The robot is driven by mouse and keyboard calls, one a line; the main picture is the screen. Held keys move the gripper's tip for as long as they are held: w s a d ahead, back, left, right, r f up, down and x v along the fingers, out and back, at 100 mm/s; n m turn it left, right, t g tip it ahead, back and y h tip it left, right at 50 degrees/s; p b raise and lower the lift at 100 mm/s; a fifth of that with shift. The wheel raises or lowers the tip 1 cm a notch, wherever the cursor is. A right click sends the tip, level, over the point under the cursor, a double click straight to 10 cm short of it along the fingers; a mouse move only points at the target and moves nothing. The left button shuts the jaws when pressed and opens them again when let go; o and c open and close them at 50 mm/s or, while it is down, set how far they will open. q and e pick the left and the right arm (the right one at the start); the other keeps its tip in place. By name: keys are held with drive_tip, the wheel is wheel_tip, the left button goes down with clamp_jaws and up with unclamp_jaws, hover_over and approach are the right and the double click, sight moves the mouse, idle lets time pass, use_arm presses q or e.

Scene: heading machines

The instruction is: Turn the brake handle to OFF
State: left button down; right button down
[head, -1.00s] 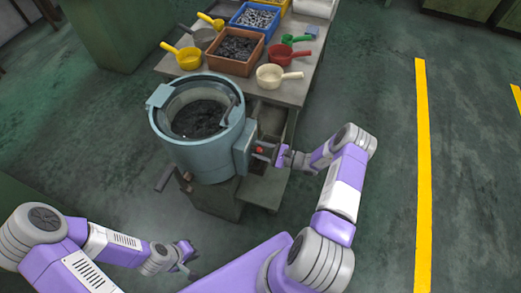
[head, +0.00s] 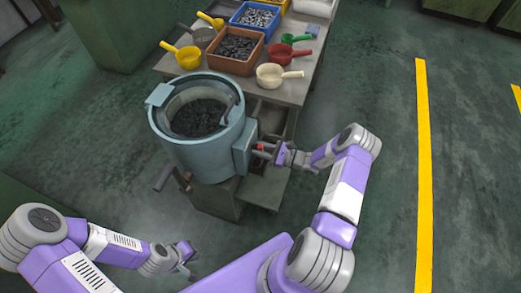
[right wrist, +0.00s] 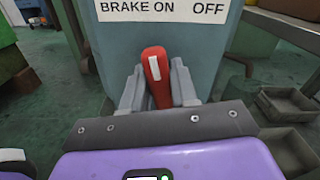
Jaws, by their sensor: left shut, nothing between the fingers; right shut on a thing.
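The brake handle (right wrist: 156,72) is red with a white stripe and stands nearly upright, leaning slightly left, in the right wrist view. Its top is below a white label (right wrist: 165,10) reading BRAKE ON at left and OFF at right. In the head view the handle (head: 259,147) is a small red spot on the box at the right side of the blue-grey bowl machine (head: 205,148). My right gripper (right wrist: 157,88) is shut on the handle, one finger on each side. My left gripper (head: 187,262) is shut and empty, low in front of the machine.
Behind the machine is a table (head: 298,88) with an orange bin (head: 236,50), a blue bin (head: 255,17) and several coloured scoops. A bar (head: 163,180) sticks out at the machine's lower left. Open floor with a yellow line (head: 423,170) lies to the right.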

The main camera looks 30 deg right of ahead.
drive_tip(key=m, duration=0.4)
drive_tip(key=shift+w+d+f+m+b, duration=0.1)
drive_tip(key=shift+m+b, duration=0.2)
drive_tip(key=shift+d+m, duration=0.1)
drive_tip(key=shift+m, duration=2.2)
drive_tip(key=c, duration=1)
unclamp_jaws()
drive_tip(key=shift+o, duration=0.2)
drive_tip(key=v, duration=0.7)
drive_tip(key=shift+d, duration=0.25)
